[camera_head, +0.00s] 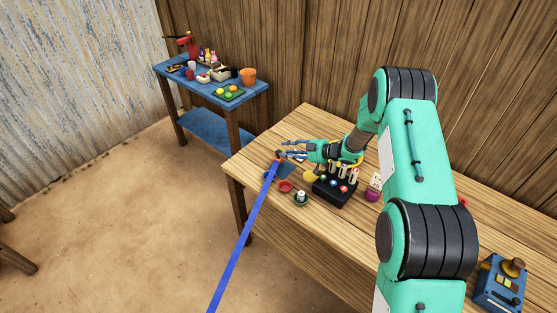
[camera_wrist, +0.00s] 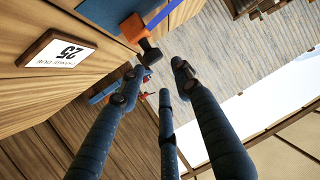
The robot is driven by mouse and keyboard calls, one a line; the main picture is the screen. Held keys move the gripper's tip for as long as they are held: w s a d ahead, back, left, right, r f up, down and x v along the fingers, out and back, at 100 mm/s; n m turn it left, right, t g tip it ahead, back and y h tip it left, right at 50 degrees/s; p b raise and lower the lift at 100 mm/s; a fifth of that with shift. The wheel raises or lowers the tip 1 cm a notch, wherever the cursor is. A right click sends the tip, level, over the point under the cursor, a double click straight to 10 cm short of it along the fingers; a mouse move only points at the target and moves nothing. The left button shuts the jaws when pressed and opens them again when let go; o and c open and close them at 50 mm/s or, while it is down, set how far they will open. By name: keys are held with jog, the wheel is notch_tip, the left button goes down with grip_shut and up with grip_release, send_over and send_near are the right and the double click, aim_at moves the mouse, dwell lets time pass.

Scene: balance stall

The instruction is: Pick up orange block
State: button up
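A small orange block (camera_wrist: 133,28) shows at the top of the wrist view, by the edge of a blue mat (camera_wrist: 108,10). A small dark block (camera_wrist: 150,51) is right beside it, seemingly touching. My gripper (camera_wrist: 156,72) has its dark fingers spread, with a clear gap between the tips and nothing held. The blocks lie just beyond the fingertips. In the head view my gripper (camera_head: 283,149) is low over the wooden table's far left end. A small orange-red spot (camera_head: 279,157) by its fingertips is probably the orange block, partly hidden there.
A black rack (camera_head: 335,191) with several coloured knobs, a red dish (camera_head: 285,186) and a green-based item (camera_head: 301,198) stand near my gripper on the wooden table (camera_head: 290,225). A framed "25" sign (camera_wrist: 57,50) is left in the wrist view. A blue strip (camera_head: 240,240) crosses the table edge.

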aim_at(278, 157)
jog(key=a+f, duration=0.1)
jog(key=w+a+f, duration=0.1)
jog(key=f, duration=0.1)
jog(key=shift+w+b, duration=0.1)
jog(key=shift+b, duration=0.2)
jog(key=shift+w+a, duration=0.2)
grip_shut()
